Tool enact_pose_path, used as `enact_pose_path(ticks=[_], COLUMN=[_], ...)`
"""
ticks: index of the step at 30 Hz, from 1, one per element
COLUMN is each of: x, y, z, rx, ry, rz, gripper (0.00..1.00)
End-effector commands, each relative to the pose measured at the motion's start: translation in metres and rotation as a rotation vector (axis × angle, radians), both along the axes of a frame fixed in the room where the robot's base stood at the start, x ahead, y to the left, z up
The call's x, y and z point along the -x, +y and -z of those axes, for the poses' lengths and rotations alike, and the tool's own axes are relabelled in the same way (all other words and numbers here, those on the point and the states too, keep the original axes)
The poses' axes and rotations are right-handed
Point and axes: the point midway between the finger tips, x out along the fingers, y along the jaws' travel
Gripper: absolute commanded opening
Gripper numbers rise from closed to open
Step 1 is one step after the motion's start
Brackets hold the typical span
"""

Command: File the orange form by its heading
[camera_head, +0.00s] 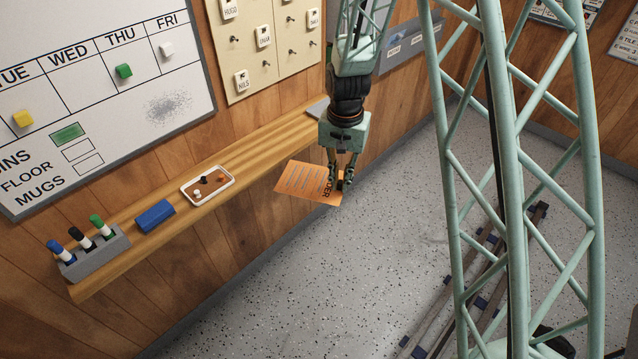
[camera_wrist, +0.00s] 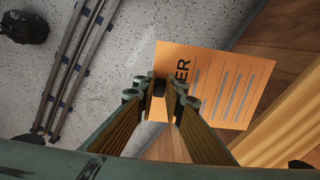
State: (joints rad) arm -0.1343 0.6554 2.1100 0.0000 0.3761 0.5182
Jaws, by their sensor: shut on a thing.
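The orange form (camera_head: 300,182) is a flat sheet with dark printed lines and a heading at one end, of which the letters "ER" show. My gripper (camera_head: 344,184) is shut on the form's heading end and holds it in the air just off the shelf's front edge. In the wrist view my gripper (camera_wrist: 160,92) pinches the left edge of the form (camera_wrist: 222,88), covering part of the heading. Grey labelled holders (camera_head: 405,45) are on the wall behind my arm; their lettering is too small to read.
A wooden shelf (camera_head: 240,150) runs along the wall. It carries a marker holder (camera_head: 95,250), a blue eraser (camera_head: 155,216) and a small tray (camera_head: 208,186). A whiteboard (camera_head: 95,85) and a peg board (camera_head: 270,65) hang above. Rails (camera_head: 475,275) lie on the speckled floor.

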Motion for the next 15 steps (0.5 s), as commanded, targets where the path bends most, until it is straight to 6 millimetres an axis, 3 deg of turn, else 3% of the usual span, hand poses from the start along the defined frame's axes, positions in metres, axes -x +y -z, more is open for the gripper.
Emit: enact_pose_path(ticks=[15], x=[-0.019], y=[-0.119], z=[0.045], rx=[0.0], ry=[0.001], rz=[-0.281], gripper=[0.0])
